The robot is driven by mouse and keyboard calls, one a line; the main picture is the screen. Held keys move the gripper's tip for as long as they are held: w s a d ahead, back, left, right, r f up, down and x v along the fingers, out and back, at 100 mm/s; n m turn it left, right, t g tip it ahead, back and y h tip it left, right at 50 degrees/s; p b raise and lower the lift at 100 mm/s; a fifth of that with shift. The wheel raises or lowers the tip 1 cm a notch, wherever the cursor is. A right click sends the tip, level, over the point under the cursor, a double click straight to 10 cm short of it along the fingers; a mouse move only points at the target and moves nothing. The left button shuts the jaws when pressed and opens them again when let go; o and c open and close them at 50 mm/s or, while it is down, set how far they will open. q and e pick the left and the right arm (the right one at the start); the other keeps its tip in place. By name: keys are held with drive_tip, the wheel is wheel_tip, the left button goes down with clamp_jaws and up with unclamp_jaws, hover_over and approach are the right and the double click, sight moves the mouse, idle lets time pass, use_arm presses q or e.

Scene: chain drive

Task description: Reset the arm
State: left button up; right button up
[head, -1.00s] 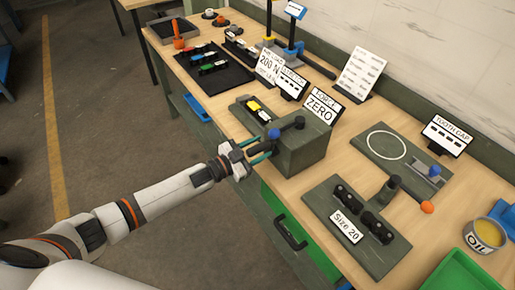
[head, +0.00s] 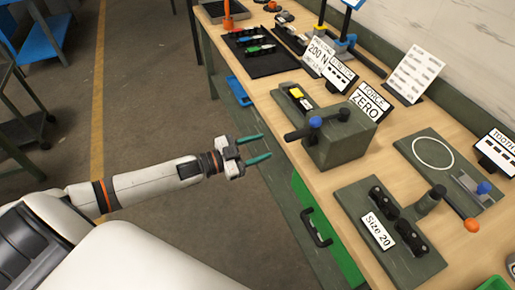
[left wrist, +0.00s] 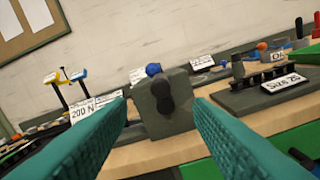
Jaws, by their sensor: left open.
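My left gripper (head: 258,148) is open and empty. Its two teal fingers point at the bench from just off its front edge. The grey-green block (head: 345,140) with a dark lever arm (head: 303,132) and a blue knob (head: 315,121) stands on the bench to the right of the fingertips, apart from them. In the left wrist view the block (left wrist: 163,115) shows between the two fingers, with the blue knob (left wrist: 153,70) on top. A sign reading "FORCE ZERO" (head: 369,103) stands behind the block. My right gripper is not in view.
A green drawer (head: 325,225) is under the bench edge.

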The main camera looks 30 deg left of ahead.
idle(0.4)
use_arm(q)
drive_tip(key=a+f+n+y, duration=0.2)
drive_tip(key=a+f+y, duration=0.1)
drive_tip(key=f, duration=0.5)
drive_tip(key=a+f+n+y, duration=0.2)
drive_tip(key=f+y, duration=0.1)
drive_tip(key=f, duration=0.5)
drive_tip(key=s+a+f+n+g+y, duration=0.1)
drive_tip(key=s+f+g+y, duration=0.1)
drive_tip(key=s+f, duration=0.45)
drive_tip(key=s+a+f+n+g+y, duration=0.2)
drive_tip(key=s+f, duration=0.1)
drive_tip(key=f, duration=0.7)
drive_tip(key=s+d+f+g, duration=0.3)
drive_tip(key=s+f, duration=0.3)
drive_tip(key=s, duration=0.5)
drive_tip(key=s+d+f+n+g+b, duration=0.1)
drive_tip(key=s+d+f+g, duration=0.2)
drive_tip(key=s+f, duration=0.3)
drive_tip(key=s+d+f+n+g+y, duration=0.1)
drive_tip(key=s+d+f+g, duration=0.2)
drive_tip(key=s, duration=1.2)
wheel_tip(320, 180, down, 3)
drive_tip(key=shift+s+d+r, duration=0.1)
drive_tip(key=shift+s+d, duration=0.25)
drive_tip(key=shift+s, duration=0.05)
